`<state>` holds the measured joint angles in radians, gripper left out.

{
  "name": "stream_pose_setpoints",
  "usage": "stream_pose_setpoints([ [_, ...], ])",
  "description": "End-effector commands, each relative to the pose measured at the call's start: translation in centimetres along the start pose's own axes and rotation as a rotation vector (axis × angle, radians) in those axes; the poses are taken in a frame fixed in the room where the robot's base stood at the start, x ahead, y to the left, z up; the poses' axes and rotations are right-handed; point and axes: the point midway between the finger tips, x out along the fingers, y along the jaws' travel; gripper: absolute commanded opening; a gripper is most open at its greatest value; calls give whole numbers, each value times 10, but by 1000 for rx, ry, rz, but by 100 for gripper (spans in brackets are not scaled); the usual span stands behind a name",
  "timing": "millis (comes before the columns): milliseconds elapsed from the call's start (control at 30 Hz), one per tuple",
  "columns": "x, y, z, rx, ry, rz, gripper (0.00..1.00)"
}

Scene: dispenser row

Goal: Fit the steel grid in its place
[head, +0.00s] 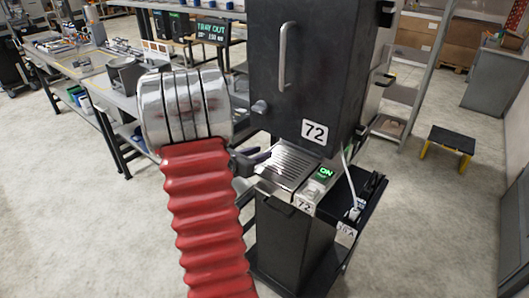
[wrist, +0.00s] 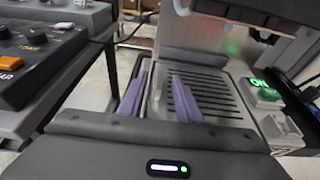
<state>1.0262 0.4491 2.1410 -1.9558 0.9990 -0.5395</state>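The steel grid (head: 287,166), a silver slatted plate, lies at the base of the black dispenser marked 72 (head: 305,70), below its cabinet. In the wrist view the grid (wrist: 208,98) shows dark parallel slots and a pale rim. My gripper (head: 262,156) is at the grid's left side. In the wrist view its two purple fingers (wrist: 158,88) stand apart, the right one over the slots and the left one beyond the left rim. Pale rim shows between them. Whether they press on it is unclear. I cannot tell whether the grid sits fully flat.
A green ON box (head: 323,174) stands right of the grid, with a white cable beside it. A bench with equipment (head: 110,75) and a TRAY OUT display (head: 211,29) are behind left. A step stool (head: 452,140) stands right.

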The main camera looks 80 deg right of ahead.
Motion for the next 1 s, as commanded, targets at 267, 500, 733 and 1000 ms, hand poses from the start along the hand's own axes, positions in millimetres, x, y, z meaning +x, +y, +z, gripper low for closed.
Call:
stream_pose_setpoints([
  [267,-50,1,0,0,-1,4,31],
  [500,-86,1,0,0,-2,3,31],
  [733,-100,0,-1,0,0,1,31],
  [1000,-100,0,-1,0,-1,1,31],
])
